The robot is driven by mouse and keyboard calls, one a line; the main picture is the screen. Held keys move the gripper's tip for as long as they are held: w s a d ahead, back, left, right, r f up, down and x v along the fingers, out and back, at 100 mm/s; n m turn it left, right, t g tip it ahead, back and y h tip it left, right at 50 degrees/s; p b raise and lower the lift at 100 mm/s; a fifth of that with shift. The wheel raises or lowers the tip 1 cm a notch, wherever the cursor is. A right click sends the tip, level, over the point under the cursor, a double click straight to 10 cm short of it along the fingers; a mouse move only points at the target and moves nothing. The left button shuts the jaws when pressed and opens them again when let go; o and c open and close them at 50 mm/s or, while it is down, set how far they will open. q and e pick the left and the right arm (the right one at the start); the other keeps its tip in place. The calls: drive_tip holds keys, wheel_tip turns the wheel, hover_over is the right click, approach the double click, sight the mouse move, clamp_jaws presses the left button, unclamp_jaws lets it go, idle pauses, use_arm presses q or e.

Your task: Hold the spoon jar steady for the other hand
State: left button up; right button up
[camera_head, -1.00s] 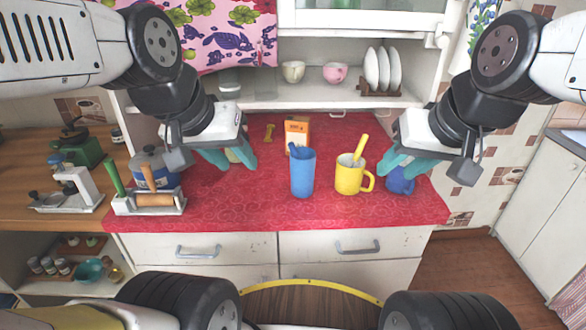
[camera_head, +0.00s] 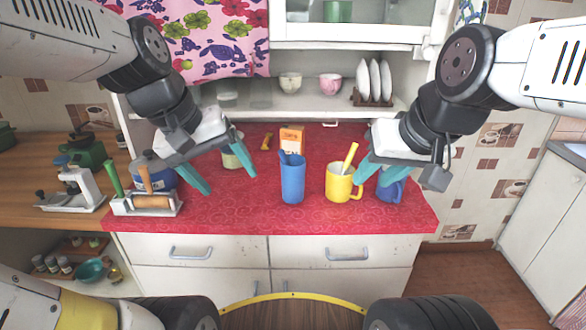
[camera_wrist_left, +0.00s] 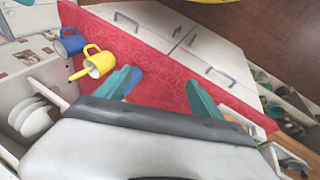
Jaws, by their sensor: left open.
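A tall blue cup (camera_head: 292,182) with a blue utensil stands upright mid-counter. A yellow mug (camera_head: 340,184) holding a yellow-handled utensil (camera_head: 351,157) stands to its right. I cannot tell which is the spoon jar. My left gripper (camera_head: 229,182) is open and empty, left of the blue cup and apart from it. In the left wrist view the blue cup (camera_wrist_left: 135,82) is mostly hidden behind one finger, and the yellow mug (camera_wrist_left: 99,66) lies beyond. My right gripper (camera_head: 372,179) looks open, just right of the yellow mug and in front of a blue mug (camera_head: 391,190).
A pale green jar (camera_head: 231,160) stands behind the left gripper. A rack with a rolling pin (camera_head: 152,202) is at left. The red counter (camera_head: 240,215) is clear in front.

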use_arm(q)
drive_tip(key=w+d+f+n+g+h, duration=0.35)
drive_tip(key=w+f+n+h, duration=0.35)
drive_tip(key=w, duration=0.4)
drive_tip(key=n+h, duration=0.4)
drive_tip(key=n, duration=0.5)
approach(289, 188)
drive_tip(key=w+f, duration=0.2)
drive_tip(key=w, duration=0.1)
drive_tip(key=shift+f, duration=0.1)
drive_tip(key=shift+x, duration=5)
drive_tip(key=c, duration=1)
drive_tip(key=shift+o, duration=0.2)
use_arm(e)
drive_tip(key=shift+o, duration=0.5)
drive_tip(key=shift+w, duration=0.1)
